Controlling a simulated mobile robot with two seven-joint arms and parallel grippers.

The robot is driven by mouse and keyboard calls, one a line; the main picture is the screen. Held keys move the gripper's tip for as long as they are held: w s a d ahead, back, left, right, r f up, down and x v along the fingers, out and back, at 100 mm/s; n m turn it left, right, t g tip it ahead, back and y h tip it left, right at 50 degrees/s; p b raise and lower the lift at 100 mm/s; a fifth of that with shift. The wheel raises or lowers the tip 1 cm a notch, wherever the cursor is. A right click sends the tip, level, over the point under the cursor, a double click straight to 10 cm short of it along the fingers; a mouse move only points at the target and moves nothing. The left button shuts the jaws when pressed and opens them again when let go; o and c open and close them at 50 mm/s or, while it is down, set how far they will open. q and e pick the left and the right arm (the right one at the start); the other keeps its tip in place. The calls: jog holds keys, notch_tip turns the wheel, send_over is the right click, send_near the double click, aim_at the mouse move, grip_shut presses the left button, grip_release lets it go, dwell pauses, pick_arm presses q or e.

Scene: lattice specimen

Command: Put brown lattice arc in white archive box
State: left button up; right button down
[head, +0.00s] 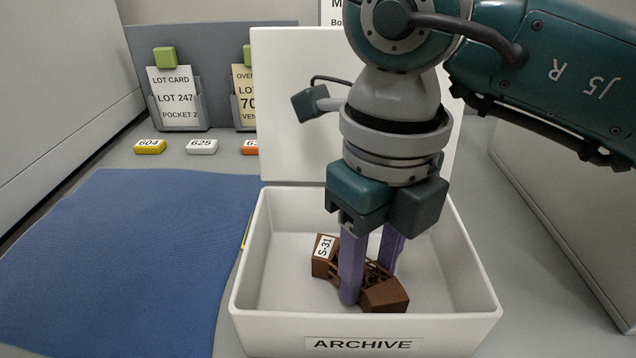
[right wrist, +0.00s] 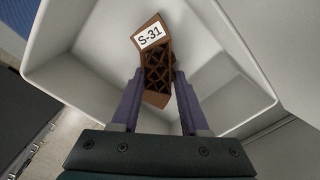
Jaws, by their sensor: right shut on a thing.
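The brown lattice arc (head: 325,268) carries a white S-31 label and is inside the walls of the white archive box (head: 262,290) in the head view. My right gripper (head: 368,285) reaches down into the box, its purple fingers shut on the arc's lattice middle. The right wrist view also shows the arc (right wrist: 157,55) between the fingertips (right wrist: 157,78), with the white box (right wrist: 85,70) around it. I cannot tell whether the arc touches the box floor. The box lid stands open at the back. My left gripper is not in view.
A blue mat (head: 120,260) lies left of the box. A grey card rack (head: 215,60) stands at the back left. A grey panel (head: 570,200) rises at the right.

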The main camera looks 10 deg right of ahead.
jog(key=shift+c, duration=2)
grip_release()
jog(key=shift+f, duration=0.1)
